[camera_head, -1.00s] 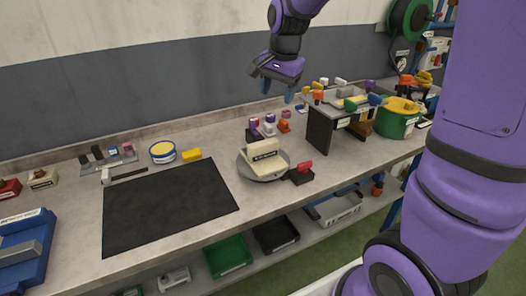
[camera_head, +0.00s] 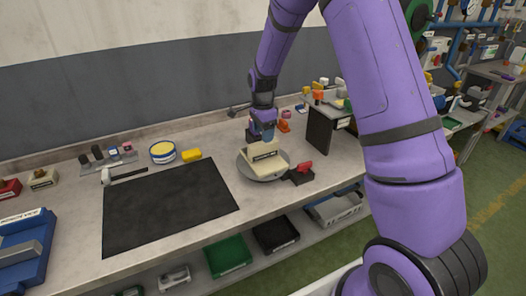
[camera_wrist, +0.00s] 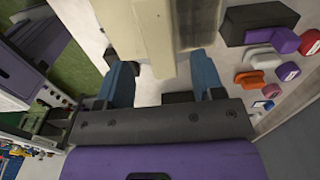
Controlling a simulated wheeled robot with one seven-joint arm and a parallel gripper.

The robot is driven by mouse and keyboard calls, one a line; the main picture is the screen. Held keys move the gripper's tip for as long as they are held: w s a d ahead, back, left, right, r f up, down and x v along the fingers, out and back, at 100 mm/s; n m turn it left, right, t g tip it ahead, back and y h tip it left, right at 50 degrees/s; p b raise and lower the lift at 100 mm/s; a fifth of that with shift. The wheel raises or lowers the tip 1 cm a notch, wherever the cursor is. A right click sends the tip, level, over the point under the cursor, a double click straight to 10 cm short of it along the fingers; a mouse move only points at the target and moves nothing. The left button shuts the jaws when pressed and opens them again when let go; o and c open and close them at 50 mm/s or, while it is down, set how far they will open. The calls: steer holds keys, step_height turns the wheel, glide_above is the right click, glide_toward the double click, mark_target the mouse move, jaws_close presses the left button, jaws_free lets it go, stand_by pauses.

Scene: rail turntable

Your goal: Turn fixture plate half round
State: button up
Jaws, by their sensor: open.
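The round grey fixture plate (camera_head: 262,179) sits on the bench, with a cream block (camera_head: 264,158) with a dark label standing on it. My gripper (camera_head: 264,137) is above the plate, right at the top of the block, pointing down. In the wrist view its two blue fingers (camera_wrist: 163,82) are apart, with the cream block's narrow upright part (camera_wrist: 155,35) between them. I see no clear contact. The plate's back part is hidden behind the block. A red-handled piece on a black base (camera_head: 303,172) stands just right of the plate.
A black mat (camera_head: 170,205) lies left of the plate. Small coloured parts, including an orange one (camera_head: 284,126), stand behind the plate. A dark-sided raised stand (camera_head: 320,130) is at the right.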

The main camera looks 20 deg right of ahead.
mark_target(263, 150)
step_height(263, 150, down, 8)
steer(key=shift+f, duration=0.1)
steer(key=shift+c, duration=0.4)
jaws_close()
